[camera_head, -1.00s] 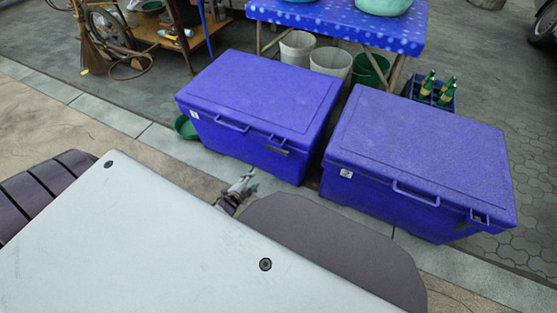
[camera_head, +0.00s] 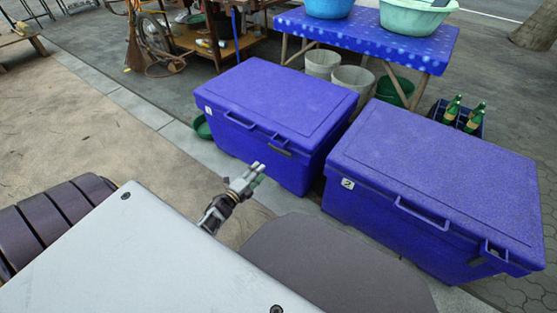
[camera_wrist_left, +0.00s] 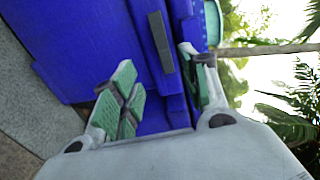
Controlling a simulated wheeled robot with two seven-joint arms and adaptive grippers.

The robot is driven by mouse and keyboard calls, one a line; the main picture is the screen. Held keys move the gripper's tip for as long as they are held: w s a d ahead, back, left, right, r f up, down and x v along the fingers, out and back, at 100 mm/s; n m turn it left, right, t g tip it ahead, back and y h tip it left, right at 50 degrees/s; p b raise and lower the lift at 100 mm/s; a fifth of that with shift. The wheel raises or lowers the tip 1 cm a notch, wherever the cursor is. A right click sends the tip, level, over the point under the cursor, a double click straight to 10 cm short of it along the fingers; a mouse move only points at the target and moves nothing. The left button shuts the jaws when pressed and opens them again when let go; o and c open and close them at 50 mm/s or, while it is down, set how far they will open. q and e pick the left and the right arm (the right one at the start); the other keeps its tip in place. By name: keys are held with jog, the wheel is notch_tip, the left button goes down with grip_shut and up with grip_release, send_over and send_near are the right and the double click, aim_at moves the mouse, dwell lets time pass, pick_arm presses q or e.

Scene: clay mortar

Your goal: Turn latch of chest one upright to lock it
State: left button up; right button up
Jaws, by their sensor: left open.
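Chest one (camera_head: 285,90) is the blue lidded chest on the left, with a small "1" label; its lid is down. Its grey latch (camera_head: 280,151) lies lengthwise along the front, right of the handle. In the left wrist view the latch (camera_wrist_left: 161,42) is a grey strip between the fingers, apart from them as far as I can tell. My left gripper (camera_head: 257,172) is open and empty, just in front of the chest and a little below and left of the latch. Its green finger pads (camera_wrist_left: 122,102) face the chest front. My right gripper does not show.
Chest two (camera_head: 440,165), labelled "2", stands close on the right. A blue table (camera_head: 365,35) with basins is behind, with buckets (camera_head: 352,78) under it. A bottle crate (camera_head: 460,120) is at the right. The paving left of my gripper is clear.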

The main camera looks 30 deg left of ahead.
aim_at(279, 152)
pick_arm(q)
jog(key=shift+d+r, duration=0.1)
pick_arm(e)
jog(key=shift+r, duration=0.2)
pick_arm(q)
jog(key=shift+w+d+b, duration=0.15)
jog(key=shift+w+b, duration=0.65)
jog(key=shift+w, duration=1.3)
jog(key=shift+w+d+b, duration=0.15)
jog(key=shift+w+b, duration=0.6)
jog(key=shift+w, duration=1.3)
jog(key=shift+w+d+b, duration=0.15)
jog(key=shift+w+b, duration=0.65)
jog(key=shift+w, duration=1.85)
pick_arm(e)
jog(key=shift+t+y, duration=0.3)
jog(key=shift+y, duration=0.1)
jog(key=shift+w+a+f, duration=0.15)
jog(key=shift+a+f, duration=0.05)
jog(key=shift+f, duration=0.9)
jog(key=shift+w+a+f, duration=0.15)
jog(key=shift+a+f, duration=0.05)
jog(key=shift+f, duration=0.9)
pick_arm(q)
grip_shut()
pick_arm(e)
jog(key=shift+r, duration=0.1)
